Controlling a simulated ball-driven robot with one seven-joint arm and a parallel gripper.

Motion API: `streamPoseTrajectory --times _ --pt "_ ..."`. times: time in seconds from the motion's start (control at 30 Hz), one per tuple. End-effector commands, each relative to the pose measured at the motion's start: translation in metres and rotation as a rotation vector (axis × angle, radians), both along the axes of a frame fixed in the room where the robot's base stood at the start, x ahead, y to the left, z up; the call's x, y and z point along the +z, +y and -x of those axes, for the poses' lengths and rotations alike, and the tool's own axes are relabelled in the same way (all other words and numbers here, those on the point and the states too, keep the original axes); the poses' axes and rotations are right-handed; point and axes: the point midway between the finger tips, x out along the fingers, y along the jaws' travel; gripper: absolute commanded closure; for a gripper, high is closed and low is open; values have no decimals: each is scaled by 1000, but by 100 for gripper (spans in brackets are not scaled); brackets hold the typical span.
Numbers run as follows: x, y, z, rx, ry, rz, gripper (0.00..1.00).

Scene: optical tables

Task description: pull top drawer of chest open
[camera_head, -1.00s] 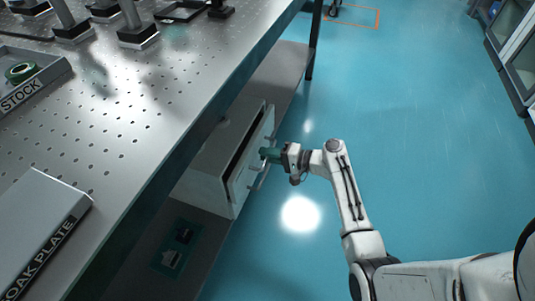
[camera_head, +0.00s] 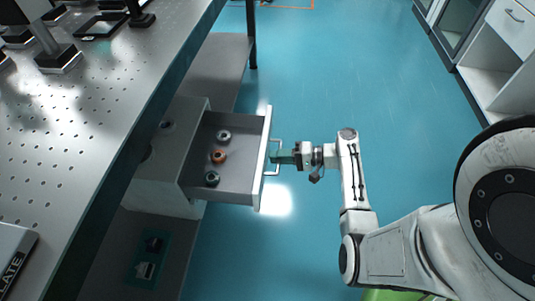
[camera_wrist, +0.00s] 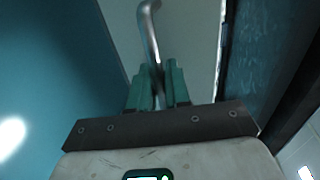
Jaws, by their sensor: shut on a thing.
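The chest (camera_head: 165,180) is a pale grey box on the shelf below the optical table. Its top drawer (camera_head: 240,185) stands well out to the right, and its inside shows from above. Several small round things lie in it: a grey ring (camera_head: 224,136), an orange one (camera_head: 219,156) and a dark green one (camera_head: 212,178). My gripper (camera_head: 278,157) is at the drawer front, shut on the metal bar handle (camera_head: 276,143). In the wrist view the green fingers (camera_wrist: 158,88) stand on both sides of the handle (camera_wrist: 148,30). The lower part of the chest front is mostly hidden.
The perforated optical table top (camera_head: 110,110) overhangs the chest on the left. A green-blue mat (camera_head: 150,262) with small dark and pale items lies on the lower shelf. White cabinets (camera_head: 495,50) stand at the right.

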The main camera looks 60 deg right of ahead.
Motion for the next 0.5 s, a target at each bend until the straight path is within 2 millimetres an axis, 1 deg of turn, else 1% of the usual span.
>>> streamPoseTrajectory --times 0.13,0.47,0.5 --pt "-1 -1 5 1 1 0 100" --pt "-1 -1 5 1 2 0 100" --pt "-1 -1 5 1 2 0 79"
